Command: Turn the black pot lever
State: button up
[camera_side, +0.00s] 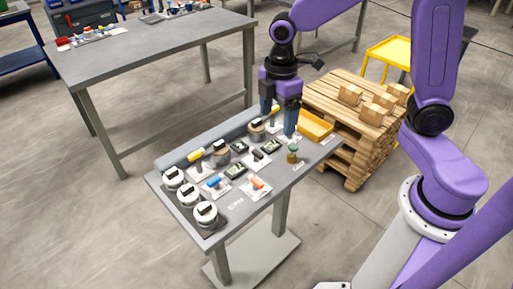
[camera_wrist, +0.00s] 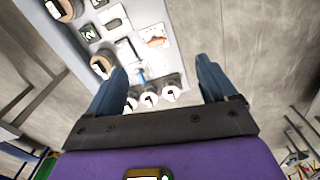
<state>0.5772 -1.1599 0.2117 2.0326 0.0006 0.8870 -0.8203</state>
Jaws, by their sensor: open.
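A small lever with a black handle (camera_side: 258,155) sits on a white plate near the middle of the grey bench; it also shows in the wrist view (camera_wrist: 114,23). White round pots (camera_side: 189,194) with black tops stand at the bench's left end; they are also in the wrist view (camera_wrist: 150,98). Brown pots (camera_side: 221,155) with black tops stand along the back. I cannot tell for sure which of these is the black pot lever. My gripper (camera_side: 279,118) is open and empty, pointing down above the bench's right part; its fingers (camera_wrist: 160,67) are spread in the wrist view.
Yellow (camera_side: 196,155), blue (camera_side: 214,181) and orange (camera_side: 258,183) handles and dark display boxes (camera_side: 235,171) crowd the bench (camera_side: 270,208). A green-topped brass piece (camera_side: 292,154) stands below my fingers. A yellow tray (camera_side: 314,125) lies behind; a pallet (camera_side: 350,140) with cartons is beyond.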

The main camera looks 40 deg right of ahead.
jog(key=n, duration=0.2)
send_near(257, 151)
notch_tip(257, 151, down, 8)
jog(key=shift+w+a+f, duration=0.15)
jog(key=shift+a+f, duration=0.05)
jog(key=shift+f, duration=0.05)
dwell(0.3)
jog(key=c, duration=1.1)
